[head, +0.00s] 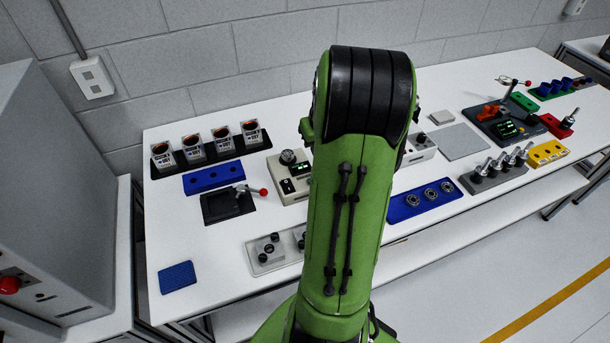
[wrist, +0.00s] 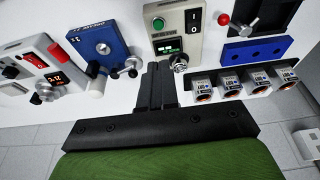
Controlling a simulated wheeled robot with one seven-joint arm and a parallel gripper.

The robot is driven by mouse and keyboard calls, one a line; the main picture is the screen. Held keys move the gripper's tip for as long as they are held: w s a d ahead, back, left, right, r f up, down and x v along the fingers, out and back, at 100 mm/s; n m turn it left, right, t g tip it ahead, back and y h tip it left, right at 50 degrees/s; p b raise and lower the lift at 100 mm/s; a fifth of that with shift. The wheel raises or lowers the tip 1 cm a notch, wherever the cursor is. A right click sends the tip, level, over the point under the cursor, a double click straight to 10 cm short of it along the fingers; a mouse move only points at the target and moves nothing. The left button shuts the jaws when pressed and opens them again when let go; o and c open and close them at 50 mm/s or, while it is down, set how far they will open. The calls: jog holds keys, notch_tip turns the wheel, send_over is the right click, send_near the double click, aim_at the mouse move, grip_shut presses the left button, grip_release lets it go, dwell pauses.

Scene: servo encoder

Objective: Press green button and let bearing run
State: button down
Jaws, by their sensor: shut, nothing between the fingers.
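A beige tester box (wrist: 178,33) is at the top middle of the wrist view. Its round green button (wrist: 158,23) is on the left, above a small lit display (wrist: 166,44) and across from a black rocker switch (wrist: 194,18). A metal round part (wrist: 179,62), perhaps the spindle with the bearing, is at the box's near edge. The box (head: 293,198) also shows in the head view, partly behind my green arm. My gripper (wrist: 159,66) is shut and empty. Its tips appear just below the display in the wrist view, apart from the button; their height is unclear.
Blue device (wrist: 98,45) with metal knobs is left of the gripper. A row of white boxes (wrist: 230,82) on a black rail is right, near a blue holed block (wrist: 257,50). A red-knobbed lever (head: 262,191) stands nearby. A blue tray with bearings (head: 425,200) is further right.

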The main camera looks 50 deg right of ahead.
jog(key=x, duration=0.8)
jog(key=s+b+x, duration=0.1)
jog(key=x, duration=0.4)
jog(key=shift+a+f, duration=0.2)
jog(key=shift+f, duration=0.4)
